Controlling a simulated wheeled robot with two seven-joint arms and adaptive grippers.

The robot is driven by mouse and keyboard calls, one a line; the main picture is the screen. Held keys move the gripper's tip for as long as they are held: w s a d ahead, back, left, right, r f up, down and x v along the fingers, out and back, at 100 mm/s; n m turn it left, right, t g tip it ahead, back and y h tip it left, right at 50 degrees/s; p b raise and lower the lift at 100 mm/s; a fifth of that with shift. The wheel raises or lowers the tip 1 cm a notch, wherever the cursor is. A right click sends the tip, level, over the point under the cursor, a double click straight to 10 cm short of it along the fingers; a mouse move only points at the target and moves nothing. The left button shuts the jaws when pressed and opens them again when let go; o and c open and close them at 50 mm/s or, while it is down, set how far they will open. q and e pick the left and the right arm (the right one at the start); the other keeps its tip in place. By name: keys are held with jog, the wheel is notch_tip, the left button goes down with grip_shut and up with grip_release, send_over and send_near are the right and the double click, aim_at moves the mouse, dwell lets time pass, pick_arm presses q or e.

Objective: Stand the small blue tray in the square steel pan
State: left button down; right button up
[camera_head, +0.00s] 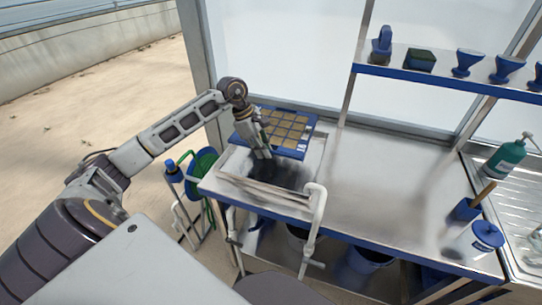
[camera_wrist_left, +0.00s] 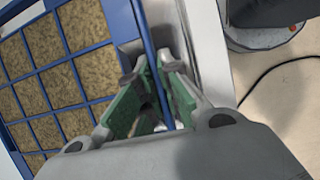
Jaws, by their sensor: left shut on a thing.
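The small blue tray (camera_head: 290,153), filled with square brown blocks in a grid, is at the back of the bench's left end. It looks tilted, above or against the far side of the square steel pan (camera_head: 232,163); I cannot tell whether it touches the pan. My left gripper (camera_head: 264,152) is shut on the tray's near-left edge. In the left wrist view the tray (camera_wrist_left: 98,47) fills the left side, and its blue edge passes between the green-padded fingers (camera_wrist_left: 152,100). My right gripper is not in view.
A white bent pipe (camera_head: 316,205) rises at the bench's front beside the pan. The steel bench top (camera_head: 385,180) is clear to the right. A blue shelf (camera_head: 440,80) with blue items hangs behind.

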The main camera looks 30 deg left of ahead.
pick_arm(q)
jog(key=shift+r, duration=0.1)
jog(key=shift+f, duration=0.2)
notch_tip(320, 180, down, 6)
jog(key=shift+r+p, duration=0.15)
jog(key=shift+p, duration=0.2)
jog(key=shift+f, duration=2)
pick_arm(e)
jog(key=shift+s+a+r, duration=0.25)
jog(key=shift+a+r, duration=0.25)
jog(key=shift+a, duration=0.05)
